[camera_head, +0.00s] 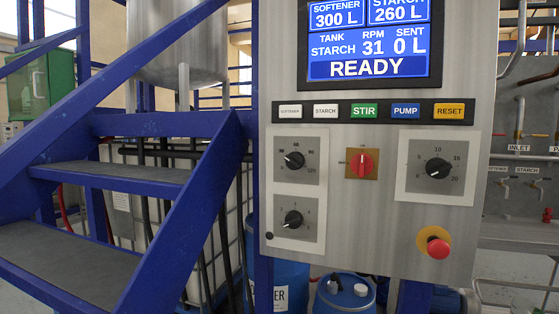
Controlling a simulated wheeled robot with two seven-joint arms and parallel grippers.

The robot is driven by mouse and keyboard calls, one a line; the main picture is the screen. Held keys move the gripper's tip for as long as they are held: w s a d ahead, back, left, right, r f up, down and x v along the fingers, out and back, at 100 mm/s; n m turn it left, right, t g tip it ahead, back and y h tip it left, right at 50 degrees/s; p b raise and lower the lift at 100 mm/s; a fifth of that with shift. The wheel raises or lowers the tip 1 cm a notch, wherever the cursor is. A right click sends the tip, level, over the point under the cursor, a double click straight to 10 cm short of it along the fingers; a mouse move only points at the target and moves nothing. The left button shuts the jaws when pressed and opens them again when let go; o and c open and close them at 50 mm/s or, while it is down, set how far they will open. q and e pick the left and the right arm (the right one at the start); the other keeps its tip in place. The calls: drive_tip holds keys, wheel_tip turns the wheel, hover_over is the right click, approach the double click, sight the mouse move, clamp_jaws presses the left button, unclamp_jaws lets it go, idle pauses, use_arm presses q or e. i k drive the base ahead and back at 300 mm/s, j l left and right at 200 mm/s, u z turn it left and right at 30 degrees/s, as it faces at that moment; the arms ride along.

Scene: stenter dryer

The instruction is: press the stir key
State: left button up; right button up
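The stir key (364,111) is a green key marked STIR. It sits in the middle of a black key strip on the grey control panel (385,200). To its left are the white softener key (290,111) and starch key (326,111). To its right are the blue pump key (405,111) and the yellow reset key (449,111). Neither of my grippers shows in the head view.
Below the keys are black dials (438,168), a red switch (362,163) and a red mushroom button (438,247). Blue stairs (110,175) stand close on the left. Blue drums (345,297) stand under the panel. Pipes and valves (520,180) are at right. The space before the panel looks clear.

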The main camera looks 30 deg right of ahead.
sight(358, 111)
drive_tip(key=l+z, duration=0.15)
drive_tip(key=z, duration=0.2)
drive_tip(key=l+z, duration=0.2)
drive_tip(key=z, duration=0.15)
drive_tip(key=l+z, duration=0.2)
drive_tip(key=z, duration=0.15)
